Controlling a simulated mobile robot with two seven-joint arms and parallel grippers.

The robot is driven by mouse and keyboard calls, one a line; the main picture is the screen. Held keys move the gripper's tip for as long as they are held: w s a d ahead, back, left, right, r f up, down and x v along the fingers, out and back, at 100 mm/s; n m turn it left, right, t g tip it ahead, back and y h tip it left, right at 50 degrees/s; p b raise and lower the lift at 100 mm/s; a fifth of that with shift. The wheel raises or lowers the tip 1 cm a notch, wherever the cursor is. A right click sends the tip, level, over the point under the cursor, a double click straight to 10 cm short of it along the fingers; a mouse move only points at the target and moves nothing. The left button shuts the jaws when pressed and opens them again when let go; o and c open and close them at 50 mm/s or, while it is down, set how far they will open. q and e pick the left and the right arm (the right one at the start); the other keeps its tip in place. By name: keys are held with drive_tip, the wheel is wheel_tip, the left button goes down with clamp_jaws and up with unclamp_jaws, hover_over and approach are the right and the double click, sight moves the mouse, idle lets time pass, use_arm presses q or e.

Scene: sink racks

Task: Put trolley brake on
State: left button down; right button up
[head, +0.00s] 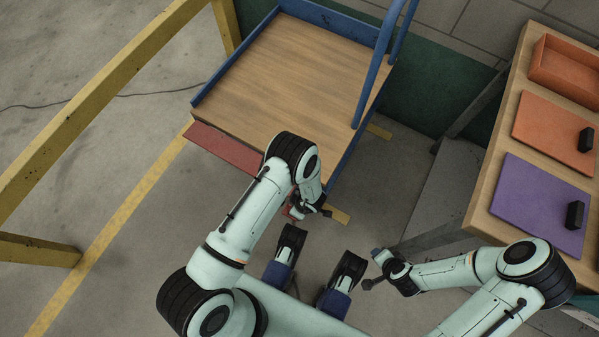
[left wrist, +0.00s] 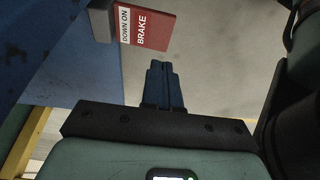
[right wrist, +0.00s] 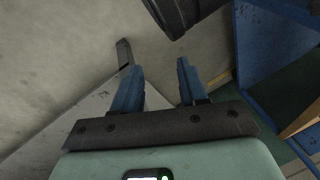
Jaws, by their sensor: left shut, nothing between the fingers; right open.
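The trolley (head: 270,75) has a wooden deck and a blue frame, in the upper middle of the head view. Its red brake pedal (left wrist: 147,25), lettered "DOWN ON BRAKE", shows at the top of the left wrist view. In the head view a small red part (head: 289,212) shows beside my left gripper (head: 303,210), mostly hidden by the wrist. My left gripper (left wrist: 158,68) is shut and empty, with its tips just short of the pedal in the picture, apart from it. My right gripper (right wrist: 160,68) is open and empty, to the right in the head view (head: 373,266).
A bench (head: 480,205) with an orange bin (head: 565,70), an orange panel (head: 545,130) and a purple panel (head: 530,200) stands at right. A yellow rail (head: 100,100) crosses the left. The trolley's blue handle (head: 375,65) rises at its right. Bare floor lies at left.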

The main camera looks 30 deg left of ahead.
use_arm(q)
drive_tip(key=x, duration=0.2)
drive_tip(key=b+x, duration=0.1)
drive_tip(key=x, duration=0.3)
drive_tip(key=shift+s+d+f, duration=0.1)
drive_tip(key=shift+d+f, duration=0.2)
drive_tip(key=shift+f, duration=0.1)
drive_tip(key=shift+f+b, duration=0.4)
drive_tip(key=shift+f, duration=0.3)
use_arm(e)
drive_tip(key=s+f+g, duration=0.1)
drive_tip(key=s+f, duration=0.3)
drive_tip(key=shift+s+d+g, duration=0.3)
drive_tip(key=shift+s+g, duration=0.05)
drive_tip(key=shift+g, duration=0.05)
